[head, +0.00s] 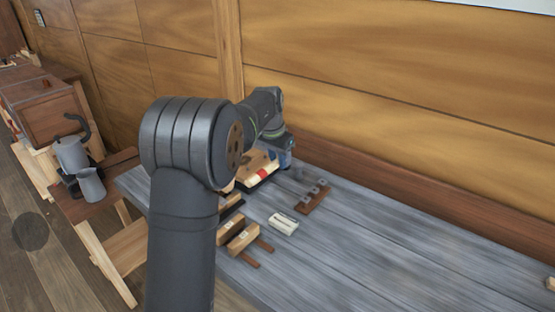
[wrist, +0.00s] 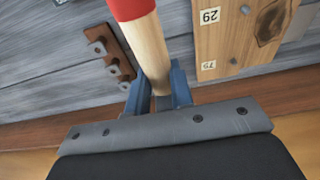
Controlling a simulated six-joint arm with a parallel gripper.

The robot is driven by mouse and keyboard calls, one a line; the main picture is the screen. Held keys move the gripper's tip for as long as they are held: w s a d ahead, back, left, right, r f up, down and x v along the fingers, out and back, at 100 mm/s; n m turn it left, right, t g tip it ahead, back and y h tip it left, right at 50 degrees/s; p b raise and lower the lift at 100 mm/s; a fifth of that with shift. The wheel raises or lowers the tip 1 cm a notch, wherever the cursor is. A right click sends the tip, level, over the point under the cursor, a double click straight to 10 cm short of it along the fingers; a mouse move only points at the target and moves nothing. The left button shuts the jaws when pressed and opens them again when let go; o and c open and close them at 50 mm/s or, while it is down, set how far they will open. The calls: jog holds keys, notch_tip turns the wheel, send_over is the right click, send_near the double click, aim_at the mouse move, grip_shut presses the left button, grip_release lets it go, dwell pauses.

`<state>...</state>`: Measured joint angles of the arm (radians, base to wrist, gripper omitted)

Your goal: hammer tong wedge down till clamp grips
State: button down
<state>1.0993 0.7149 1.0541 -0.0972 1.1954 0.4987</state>
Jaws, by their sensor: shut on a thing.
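In the wrist view my gripper (wrist: 159,88) has its blue fingers closed around a pale wooden handle (wrist: 150,50) with a red section (wrist: 130,8) at the top edge. It looks like a hammer handle; its head is out of view. In the head view my gripper (head: 284,152) is beyond my arm, low over the bench, and a red part (head: 262,175) shows beside it. Two wooden blocks with dark strips sticking out, one of them here (head: 243,236), lie nearer on the bench. I cannot tell which is the tong clamp or its wedge.
A dark rack with grey pegs (head: 312,197) and a pale small block (head: 284,222) lie on the grey plank bench (head: 390,245). A numbered wooden board (wrist: 235,30) lies right of the handle. The bench's right side is mostly clear. A wooden wall stands behind.

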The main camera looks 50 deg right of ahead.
jog(key=w+a+r+n, duration=0.2)
jog(key=w+a+r, duration=0.2)
jog(key=a+r, duration=0.2)
jog(key=w+a+r+n+t, duration=0.1)
jog(key=w+a+r+n, duration=0.1)
jog(key=w+a+r, duration=0.3)
jog(key=shift+w+a+r+n, duration=0.3)
jog(key=shift+a+r, duration=0.2)
jog(key=shift+a, duration=1.6)
jog(key=a+x, duration=0.1)
jog(key=x, duration=0.8)
jog(key=s+a+x, duration=0.1)
jog(key=x, duration=0.4)
jog(key=shift+s+a+f, duration=0.15)
jog(key=shift+a+f, duration=0.15)
jog(key=shift+a, duration=0.1)
jog(key=w+d+v, duration=0.1)
jog(key=d+v, duration=0.1)
jog(key=v, duration=1.2)
jog(key=shift+d+r, duration=0.3)
jog(key=shift+d, duration=0.05)
